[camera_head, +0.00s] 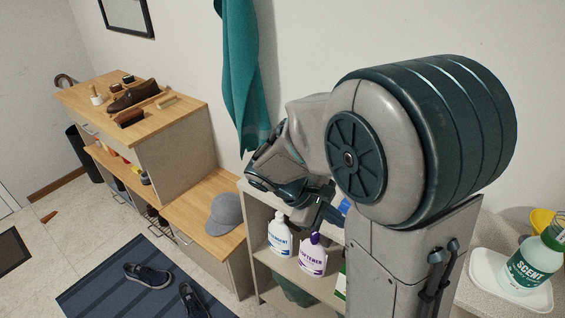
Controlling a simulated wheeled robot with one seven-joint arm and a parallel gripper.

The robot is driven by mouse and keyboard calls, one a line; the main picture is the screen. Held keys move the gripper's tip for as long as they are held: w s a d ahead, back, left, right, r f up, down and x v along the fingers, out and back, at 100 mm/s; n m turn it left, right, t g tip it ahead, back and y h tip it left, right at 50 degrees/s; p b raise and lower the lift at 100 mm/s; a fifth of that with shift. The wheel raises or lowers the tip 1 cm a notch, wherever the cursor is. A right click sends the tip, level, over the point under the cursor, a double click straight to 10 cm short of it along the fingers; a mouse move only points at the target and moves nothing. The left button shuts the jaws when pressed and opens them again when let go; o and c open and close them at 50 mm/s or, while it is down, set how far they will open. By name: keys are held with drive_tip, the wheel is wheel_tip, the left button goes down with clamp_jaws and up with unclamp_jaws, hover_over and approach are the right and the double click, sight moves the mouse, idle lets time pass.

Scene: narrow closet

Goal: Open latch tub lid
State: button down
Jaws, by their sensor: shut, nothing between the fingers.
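I cannot make out the latch tub or its lid; my arm covers much of the shelf unit. A small blue patch (344,206) shows beside my arm, and I cannot tell what it belongs to. My gripper (318,220) is partly visible as a dark shape at the shelf unit's top, above the bottles. It is shut with nothing held. Its fingertips are hard to make out, and I cannot tell whether it touches anything.
A white bottle with a blue label (280,236) and a softener bottle with a purple cap (313,256) stand on the shelf (290,268). A green scent bottle (530,262) stands on a white tray (482,290) at right. A teal towel (240,80) hangs behind. A cap (224,213) lies on the bench.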

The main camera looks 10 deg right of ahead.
drive_tip(key=w+a+f+n+t+h+b, duration=0.1)
drive_tip(key=w+a+f+n+t+h, duration=0.2)
drive_tip(key=w+a+n+t, duration=0.5)
drive_tip(key=w+a+f+n+t+h, duration=0.4)
drive_tip(key=w+a+n+t, duration=0.3)
drive_tip(key=w+n, duration=0.25)
drive_tip(key=shift+m, duration=0.35)
drive_tip(key=p+x, duration=0.2)
drive_tip(key=x, duration=0.7)
drive_tip(key=shift+w+d, duration=0.15)
drive_tip(key=shift+w, duration=0.25)
